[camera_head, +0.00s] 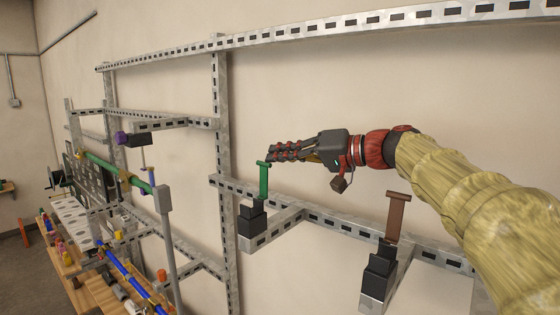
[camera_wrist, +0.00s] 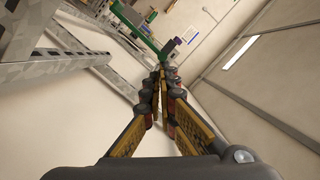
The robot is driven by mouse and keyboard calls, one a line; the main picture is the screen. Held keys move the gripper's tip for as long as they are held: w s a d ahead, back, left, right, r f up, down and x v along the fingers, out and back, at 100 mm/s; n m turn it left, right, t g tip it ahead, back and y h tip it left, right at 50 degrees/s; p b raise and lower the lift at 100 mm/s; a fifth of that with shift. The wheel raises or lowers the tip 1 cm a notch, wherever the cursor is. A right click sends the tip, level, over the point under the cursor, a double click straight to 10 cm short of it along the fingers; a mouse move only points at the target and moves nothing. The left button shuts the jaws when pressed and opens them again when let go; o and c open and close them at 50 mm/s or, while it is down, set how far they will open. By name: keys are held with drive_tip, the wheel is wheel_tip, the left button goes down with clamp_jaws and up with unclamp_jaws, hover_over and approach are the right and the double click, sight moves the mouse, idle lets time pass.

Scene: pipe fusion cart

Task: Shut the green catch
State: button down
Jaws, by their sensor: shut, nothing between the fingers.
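The green catch (camera_head: 264,181) is a narrow upright lever with a short crossbar on top. It rises from a black block (camera_head: 252,222) on a grey slotted bracket. My gripper (camera_head: 271,152) is shut and empty, with its fingertips just above and slightly right of the crossbar. I cannot tell whether they touch it. In the wrist view my gripper (camera_wrist: 160,76) shows its fingers together. A green bar lies beyond the fingertips there, and I cannot tell for sure whether it is the catch.
A brown upright lever (camera_head: 397,217) on a black block stands to the right, below my arm. Grey slotted rails (camera_head: 222,130) run along the wall. A wooden cart (camera_head: 85,285) with a green pipe (camera_head: 107,167) and a blue pipe (camera_head: 125,272) stands at the left.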

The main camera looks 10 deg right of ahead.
drive_tip(key=s+a+n+b, duration=0.1)
drive_tip(key=b, duration=0.4)
drive_tip(key=shift+s+a+r, duration=0.1)
drive_tip(key=shift+s+a, duration=0.25)
drive_tip(key=shift+a, duration=0.05)
drive_tip(key=s+a+f+n+t+h+b, duration=0.3)
drive_tip(key=s+a+f+n+b, duration=0.2)
drive_tip(key=b, duration=1.6)
drive_tip(key=shift+s+a+f+n, duration=0.3)
drive_tip(key=shift+s+a+n, duration=1.35)
drive_tip(key=shift+n, duration=1.25)
drive_tip(key=shift+s+r, duration=0.1)
